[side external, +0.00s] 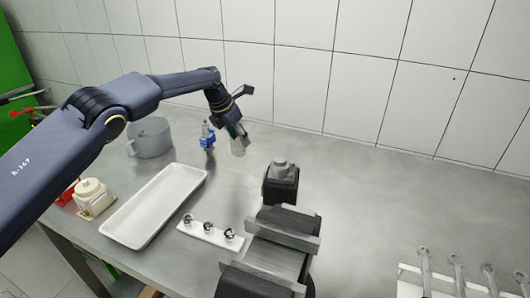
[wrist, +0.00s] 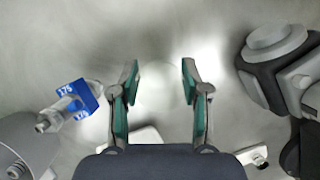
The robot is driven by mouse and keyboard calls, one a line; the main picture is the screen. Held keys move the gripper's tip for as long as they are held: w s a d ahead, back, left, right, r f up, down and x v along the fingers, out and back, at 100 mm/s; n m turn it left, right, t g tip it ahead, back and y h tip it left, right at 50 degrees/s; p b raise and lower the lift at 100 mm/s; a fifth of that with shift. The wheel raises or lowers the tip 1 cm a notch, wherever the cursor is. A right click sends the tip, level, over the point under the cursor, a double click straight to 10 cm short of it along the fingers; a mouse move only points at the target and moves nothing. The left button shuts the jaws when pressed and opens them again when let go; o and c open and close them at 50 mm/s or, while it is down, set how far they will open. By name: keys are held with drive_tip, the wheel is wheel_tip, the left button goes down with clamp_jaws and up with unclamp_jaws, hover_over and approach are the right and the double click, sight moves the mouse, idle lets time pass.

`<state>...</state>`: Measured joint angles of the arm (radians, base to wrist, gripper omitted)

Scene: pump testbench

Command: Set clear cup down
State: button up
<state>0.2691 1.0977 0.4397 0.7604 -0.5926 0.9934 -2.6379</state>
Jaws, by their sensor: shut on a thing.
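The clear cup (side external: 238,149) is see-through and hard to make out. It is at my gripper (side external: 236,134), over the far middle of the metal bench. In the wrist view my gripper (wrist: 157,75) has its two green-padded fingers apart, on either side of the faint clear cup (wrist: 158,82). The fingers are closed on the cup's sides. The cup looks roughly upright and close to the bench top, but I cannot tell whether its base touches it.
A blue-bodied part (side external: 207,138) stands just left of the cup, with a grey pot (side external: 150,138) farther left. A white tray (side external: 128,226) and a strip of fittings (side external: 209,234) lie in front. A black-and-grey vise (side external: 272,255) stands right. The bench (side external: 370,190) beyond it is clear.

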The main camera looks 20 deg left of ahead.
sight(243, 147)
drive_tip(key=shift+w+f, duration=0.75)
drive_tip(key=shift+f, duration=0.1)
drive_tip(key=shift+d+f, duration=0.1)
drive_tip(key=shift+f, duration=1.45)
drive_tip(key=shift+f, duration=0.15)
drive_tip(key=o, duration=1.1)
drive_tip(key=shift+o, duration=0.2)
